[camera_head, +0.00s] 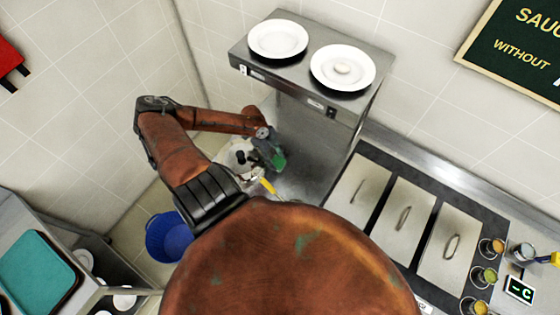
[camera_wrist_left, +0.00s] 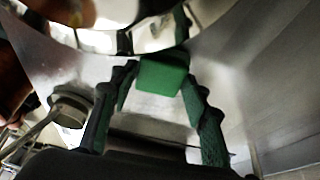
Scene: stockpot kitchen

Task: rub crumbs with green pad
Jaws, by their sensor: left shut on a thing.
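The green pad (camera_head: 279,161) is at the tip of my left gripper (camera_head: 268,149), over the steel surface left of the lidded wells. In the left wrist view the green pad (camera_wrist_left: 163,76) sits between the two green-lined fingers, which are shut on it. A shiny steel surface lies beyond the pad; I cannot tell whether the pad touches it. I can make out no crumbs in either view. My right gripper is not in view.
A steel shelf (camera_head: 350,110) with two white plates (camera_head: 278,33) stands behind the gripper. Steel lids (camera_head: 405,219) and small sauce cups (camera_head: 490,248) are at right. A yellow-handled tool (camera_head: 268,187) lies near the gripper. A blue bucket (camera_head: 165,238) stands at lower left.

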